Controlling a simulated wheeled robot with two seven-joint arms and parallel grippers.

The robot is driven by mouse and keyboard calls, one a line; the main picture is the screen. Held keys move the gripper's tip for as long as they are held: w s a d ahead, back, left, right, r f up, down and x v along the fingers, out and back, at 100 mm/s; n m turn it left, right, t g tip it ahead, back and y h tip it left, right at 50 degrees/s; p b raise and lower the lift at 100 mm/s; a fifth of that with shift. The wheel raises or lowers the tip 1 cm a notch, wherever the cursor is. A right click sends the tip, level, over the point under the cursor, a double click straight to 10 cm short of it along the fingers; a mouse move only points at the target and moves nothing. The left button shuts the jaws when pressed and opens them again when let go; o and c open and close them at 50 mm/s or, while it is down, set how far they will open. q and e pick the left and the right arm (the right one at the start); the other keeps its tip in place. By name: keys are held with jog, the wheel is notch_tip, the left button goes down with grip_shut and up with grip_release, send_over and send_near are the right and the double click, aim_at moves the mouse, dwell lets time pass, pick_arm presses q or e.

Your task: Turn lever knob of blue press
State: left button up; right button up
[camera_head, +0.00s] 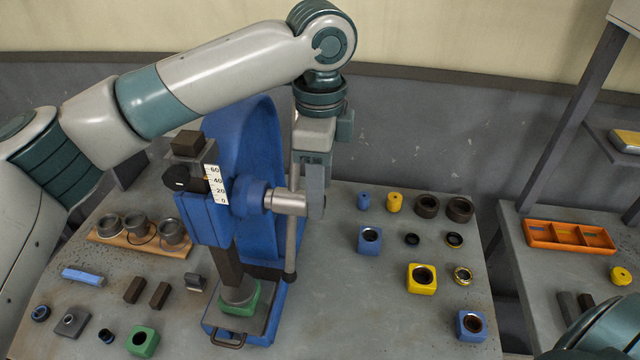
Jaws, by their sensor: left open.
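The blue press (262,140) stands on the table left of centre, with a white scale (217,185) on its front. Its lever bar (291,235) hangs nearly upright from the silver hub (287,201), with a dark knob (290,276) at the lower end. The upper end of the bar is partly hidden behind my left arm. My left gripper (312,190) points down beside the hub, well above the lower knob. It is open, and no object shows between its fingers. One finger overlaps the hub's right end; I cannot tell whether they touch. My right gripper is out of view.
A green block (239,301) sits under the press ram. Blue, yellow and dark parts, such as a yellow block (422,279), stand right of the press. A wooden rack (134,242) with cups is at left. An orange tray (569,236) lies on the right table.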

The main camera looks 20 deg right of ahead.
pick_arm(q)
jog(key=shift+f, duration=0.9)
jog(key=c, duration=1.1)
jog(key=shift+o, duration=0.2)
